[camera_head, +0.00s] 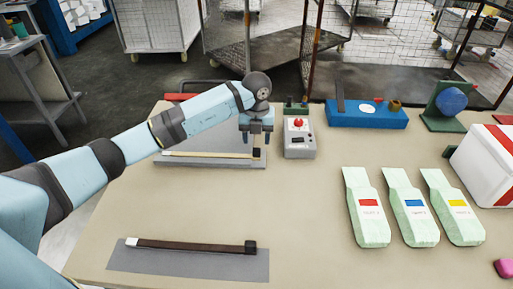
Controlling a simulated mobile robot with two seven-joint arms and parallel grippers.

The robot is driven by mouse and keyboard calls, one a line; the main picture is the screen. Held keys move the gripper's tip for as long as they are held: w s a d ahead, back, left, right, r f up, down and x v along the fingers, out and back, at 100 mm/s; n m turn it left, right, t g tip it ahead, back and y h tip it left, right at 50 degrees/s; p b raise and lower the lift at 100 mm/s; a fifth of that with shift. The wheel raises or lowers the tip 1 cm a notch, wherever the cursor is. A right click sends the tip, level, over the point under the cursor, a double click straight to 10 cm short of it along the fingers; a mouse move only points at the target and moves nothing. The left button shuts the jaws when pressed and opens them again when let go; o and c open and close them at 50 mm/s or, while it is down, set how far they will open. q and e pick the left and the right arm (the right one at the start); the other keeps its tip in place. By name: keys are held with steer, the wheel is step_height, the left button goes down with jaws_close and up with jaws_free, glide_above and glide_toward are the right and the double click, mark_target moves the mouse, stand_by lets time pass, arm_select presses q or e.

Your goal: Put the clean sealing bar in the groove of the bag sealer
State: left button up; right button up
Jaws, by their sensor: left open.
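A pale clean sealing bar (208,155), with a white left end and a black right end, lies along the front of the grey bag sealer (175,164) at the back left of the table. I cannot tell if it is fully seated in the groove. My left gripper (256,139) points down, open, just above the bar's black right end; the small gap there is hard to judge. A dark brown bar (190,246) with similar ends lies on a grey mat (215,269) at the front left. My right gripper is out of view.
A grey control box (300,147) with a red button stands right beside my left gripper. A blue fixture (365,117) and a green stand (440,122) are behind. Several pale green packs (407,210) and a white box (482,165) are right. The middle of the table is clear.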

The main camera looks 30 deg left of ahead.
arm_select(q)
step_height(320, 180, up, 7)
steer(key=shift+f, duration=0.15)
stand_by(0.5)
